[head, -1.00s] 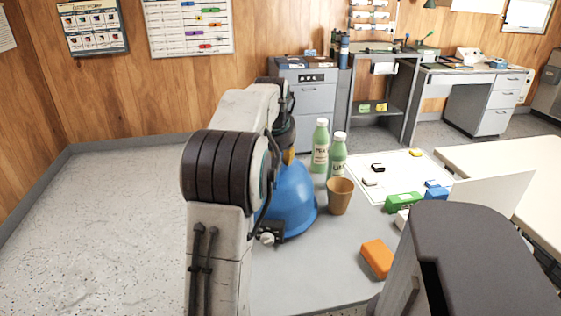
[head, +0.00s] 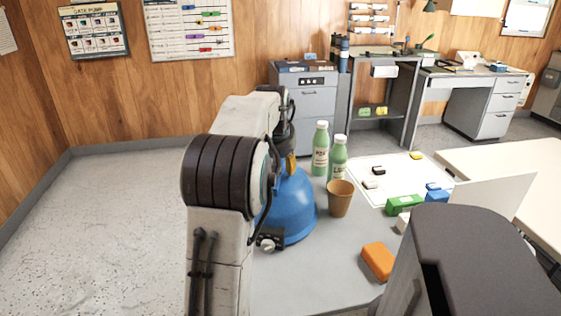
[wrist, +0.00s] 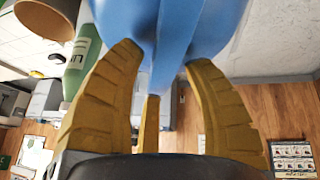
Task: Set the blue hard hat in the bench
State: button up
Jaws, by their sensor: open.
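The blue hard hat (head: 292,207) stands on a grey tabletop (head: 318,262), its left side hidden behind my arm. In the wrist view the hat (wrist: 215,22) fills the top middle. My gripper (wrist: 158,72) has its yellow fingers spread apart at the hat, one on each side and one in the middle. I cannot tell whether they touch it. In the head view only a bit of yellow finger (head: 291,164) shows above the hat. A grey workbench (head: 386,56) with a shelf stands at the back wall; I cannot tell which surface is the task's bench.
Two green bottles (head: 320,150) and a brown cup (head: 340,199) stand close right of the hat. An orange block (head: 378,261), a green box (head: 404,205) and a white sheet (head: 385,180) lie further right. A cream table (head: 510,165) stands at right. The left floor is clear.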

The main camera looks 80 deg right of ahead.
jog(key=p+v, duration=0.2)
jog(key=v, duration=1)
jog(key=shift+r, duration=0.1)
